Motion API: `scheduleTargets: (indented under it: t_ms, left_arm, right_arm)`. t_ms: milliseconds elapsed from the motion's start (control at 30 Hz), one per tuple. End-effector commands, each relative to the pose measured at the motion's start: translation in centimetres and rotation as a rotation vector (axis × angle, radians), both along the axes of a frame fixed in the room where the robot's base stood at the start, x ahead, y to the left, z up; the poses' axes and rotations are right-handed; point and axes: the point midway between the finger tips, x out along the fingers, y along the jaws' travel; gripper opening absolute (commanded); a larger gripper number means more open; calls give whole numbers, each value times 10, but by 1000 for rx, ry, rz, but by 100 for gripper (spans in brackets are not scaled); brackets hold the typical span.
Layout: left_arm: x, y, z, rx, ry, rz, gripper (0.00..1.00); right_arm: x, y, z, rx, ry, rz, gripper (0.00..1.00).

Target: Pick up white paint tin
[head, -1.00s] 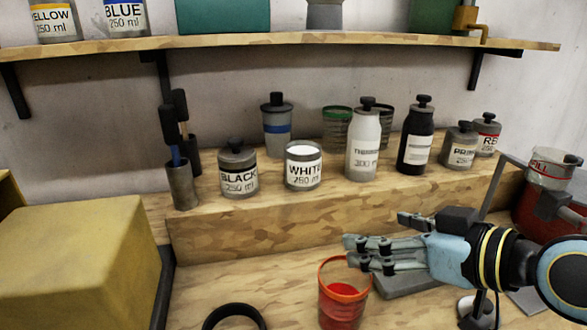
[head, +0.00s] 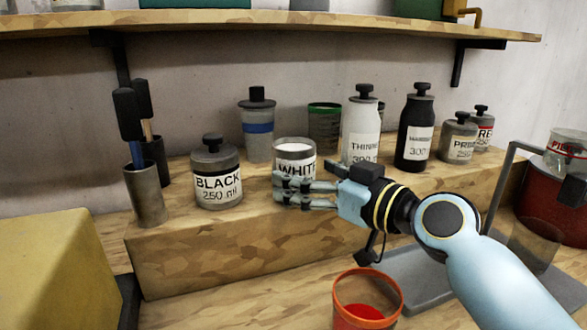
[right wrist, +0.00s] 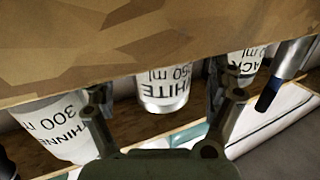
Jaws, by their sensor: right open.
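The white paint tin (head: 296,164) stands upright on the raised wooden step, its label reading WHITE and its top showing white. My right gripper (head: 288,190) is open in front of it, its fingers covering the tin's lower part in the head view. In the right wrist view the picture is upside down, and the tin (right wrist: 164,92) shows between the spread fingers of the gripper (right wrist: 158,98). I cannot tell whether the fingers touch the tin. My left gripper is not in view.
The black tin (head: 217,172) stands left of the white one, the thinner bottle (head: 361,130) right, a blue-banded bottle (head: 257,125) behind. A brush pot (head: 144,197) is far left. An orange-rimmed cup (head: 366,300) stands below. A shelf (head: 250,22) runs above.

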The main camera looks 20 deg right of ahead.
Motion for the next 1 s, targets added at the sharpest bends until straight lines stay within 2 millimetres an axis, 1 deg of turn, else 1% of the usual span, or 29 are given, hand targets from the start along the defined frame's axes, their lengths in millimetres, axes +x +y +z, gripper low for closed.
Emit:
scheduleTargets:
  t_ms: [33, 100, 200, 300, 467, 500, 1000]
  left_arm:
    - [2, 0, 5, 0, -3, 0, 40]
    - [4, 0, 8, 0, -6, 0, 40]
    - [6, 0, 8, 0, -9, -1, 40]
    - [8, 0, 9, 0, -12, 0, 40]
    - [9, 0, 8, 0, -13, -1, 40]
    - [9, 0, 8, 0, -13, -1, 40]
    - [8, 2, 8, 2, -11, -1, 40]
  right_arm:
    - [9, 5, 3, 5, -1, 0, 91]
    - [19, 10, 2, 4, -1, 0, 91]
    - [30, 15, 0, 2, -1, 0, 91]
    - [34, 17, -1, 2, -1, 0, 91]
    - [34, 17, -1, 0, -1, 0, 91]
    - [34, 17, -1, 0, -1, 0, 90]
    - [34, 17, -1, 0, -1, 0, 24]
